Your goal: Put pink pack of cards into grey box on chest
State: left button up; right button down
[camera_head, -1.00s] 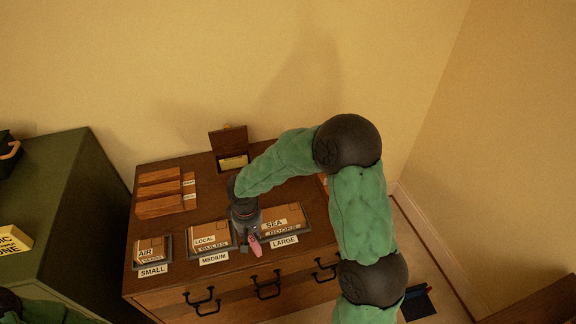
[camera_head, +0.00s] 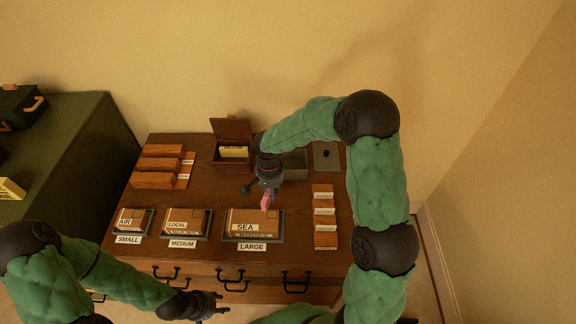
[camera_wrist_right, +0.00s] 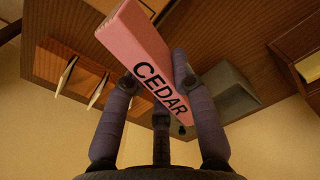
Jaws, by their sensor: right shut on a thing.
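The pink pack of cards (camera_head: 266,201) is held in my right gripper (camera_head: 268,190), above the back of the large tray on the chest (camera_head: 210,187). In the right wrist view the pink pack (camera_wrist_right: 140,48), marked CEDAR, is tilted between the fingers of my right gripper (camera_wrist_right: 155,82). The grey box (camera_head: 296,163) stands at the back of the chest, right of and behind the gripper, partly hidden by my arm. It also shows in the wrist view (camera_wrist_right: 228,90). My left gripper (camera_head: 212,306) is low in front of the chest, its jaws too small to judge.
A wooden box with a raised lid (camera_head: 232,135) stands left of the grey box. A grey plate with a dark knob (camera_head: 326,155) lies to its right. Labelled trays line the front, including the large tray (camera_head: 254,238). Wooden blocks (camera_head: 325,220) stand at the right.

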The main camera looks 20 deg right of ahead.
jog(key=w+m, duration=0.1)
jog(key=r+m+p, duration=0.1)
jog(key=m, duration=0.1)
jog(key=shift+w, duration=0.4)
jog(key=w+r+m+p, duration=0.1)
jog(key=w+m+p, duration=0.1)
jog(key=m, duration=0.2)
jog(key=m+p, duration=0.3)
jog(key=m, duration=0.4)
send_near(288, 164)
jog(key=s+a+f, duration=0.2)
jog(key=s, duration=0.1)
jog(key=shift+s+a, duration=0.15)
jog(key=shift+w+d+f, duration=0.3)
jog(key=shift+d+f, duration=0.15)
jog(key=shift+f, duration=1.7)
